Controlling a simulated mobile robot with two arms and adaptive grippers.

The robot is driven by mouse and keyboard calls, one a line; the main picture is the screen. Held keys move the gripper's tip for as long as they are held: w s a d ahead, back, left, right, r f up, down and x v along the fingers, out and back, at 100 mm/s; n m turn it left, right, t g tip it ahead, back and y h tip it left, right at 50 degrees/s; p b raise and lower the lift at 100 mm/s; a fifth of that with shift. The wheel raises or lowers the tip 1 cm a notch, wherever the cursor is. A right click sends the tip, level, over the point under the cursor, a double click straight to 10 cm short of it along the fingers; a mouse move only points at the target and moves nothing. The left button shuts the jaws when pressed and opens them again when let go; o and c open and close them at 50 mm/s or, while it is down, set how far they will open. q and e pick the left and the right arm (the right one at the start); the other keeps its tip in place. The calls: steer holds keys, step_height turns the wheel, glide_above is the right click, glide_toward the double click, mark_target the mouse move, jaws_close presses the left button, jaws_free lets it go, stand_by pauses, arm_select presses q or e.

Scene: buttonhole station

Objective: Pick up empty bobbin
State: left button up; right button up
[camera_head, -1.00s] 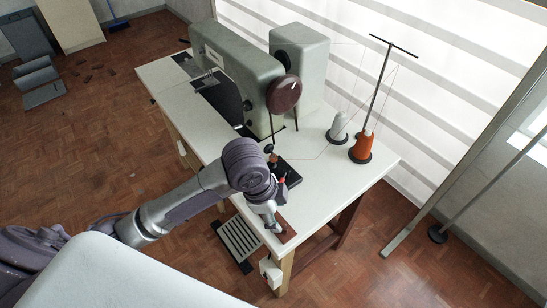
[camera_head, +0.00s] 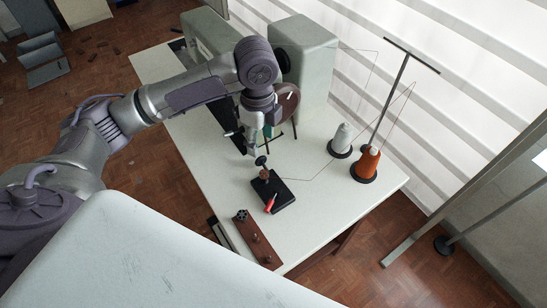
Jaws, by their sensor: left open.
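My left gripper (camera_head: 254,150) points down over the white sewing table (camera_head: 215,175), just behind a small black winder (camera_head: 284,190) with a red lever. The gripper is open; parts of its fingers are hard to make out against the machine. A small brown bobbin-like piece (camera_head: 265,174) sits on the winder below a dark round knob. A brown wooden rack (camera_head: 262,247) near the front edge carries a small dark grey bobbin (camera_head: 242,215) at its far end and short pegs. Which bobbin is empty is hard to tell at this size. My right gripper is not in view.
The grey-green sewing machine (camera_head: 303,55) stands behind my left arm, partly hidden. A white thread cone (camera_head: 342,138) and an orange cone (camera_head: 367,163) stand at the right under a thread stand (camera_head: 392,95), with thin thread running to the winder. The table's right front is clear.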

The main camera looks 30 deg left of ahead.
arm_select(q)
glide_toward(263, 172)
steer(key=shift+s+f, duration=0.15)
steer(key=shift+s, duration=0.5)
step_height(263, 172, down, 2)
steer(key=shift+w+f, duration=0.15)
steer(key=shift+f+p, duration=0.25)
steer(key=shift+p, duration=0.05)
steer(key=shift+w+d+f+p, duration=0.1)
steer(key=shift+w+f+p, duration=0.15)
steer(key=shift+f, duration=0.55)
step_height(263, 172, down, 3)
steer(key=shift+w+f+p, duration=0.15)
steer(key=shift+p, duration=0.2)
steer(key=shift+f, duration=0.15)
steer(key=c, duration=0.7)
steer(key=shift+c, duration=0.8)
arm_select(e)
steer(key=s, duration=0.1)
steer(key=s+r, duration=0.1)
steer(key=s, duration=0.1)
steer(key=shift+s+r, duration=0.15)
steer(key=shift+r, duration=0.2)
